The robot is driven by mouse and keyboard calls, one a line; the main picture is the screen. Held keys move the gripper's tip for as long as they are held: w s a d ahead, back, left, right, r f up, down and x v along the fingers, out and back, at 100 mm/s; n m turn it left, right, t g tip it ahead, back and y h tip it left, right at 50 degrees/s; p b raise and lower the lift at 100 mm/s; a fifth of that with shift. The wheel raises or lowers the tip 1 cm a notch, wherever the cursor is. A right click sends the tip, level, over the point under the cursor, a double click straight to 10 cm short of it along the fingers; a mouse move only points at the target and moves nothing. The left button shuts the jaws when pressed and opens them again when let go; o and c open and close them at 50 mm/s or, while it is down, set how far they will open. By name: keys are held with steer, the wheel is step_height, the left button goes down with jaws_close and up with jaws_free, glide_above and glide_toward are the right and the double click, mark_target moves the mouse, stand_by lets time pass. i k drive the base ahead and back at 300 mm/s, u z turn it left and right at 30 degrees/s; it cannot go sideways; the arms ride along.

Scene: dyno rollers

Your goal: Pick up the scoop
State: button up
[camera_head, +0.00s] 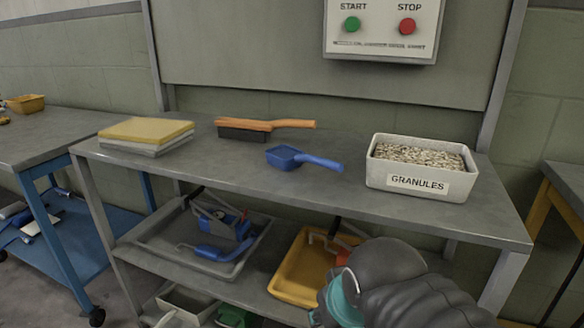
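The blue scoop (287,157) lies on the grey workbench (235,180), near its middle. Its handle points right, toward the white granules box. Part of my dark grey arm with a teal band shows at the lower right, in front of the bench's lower shelf. I cannot make out my gripper's fingers in this view. The scoop rests on the bench top with nothing touching it.
An orange-handled brush (265,124) lies behind the scoop. A white granules box (420,180) stands right. Yellow and white cloths (147,133) lie left. A grey tray (180,232) and yellow tray (298,272) sit below. A START/STOP panel (380,42) hangs above.

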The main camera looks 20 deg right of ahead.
mark_target(286, 158)
steer(key=z, duration=2.9)
steer(key=k, duration=1.25)
steer(key=u, duration=1.7)
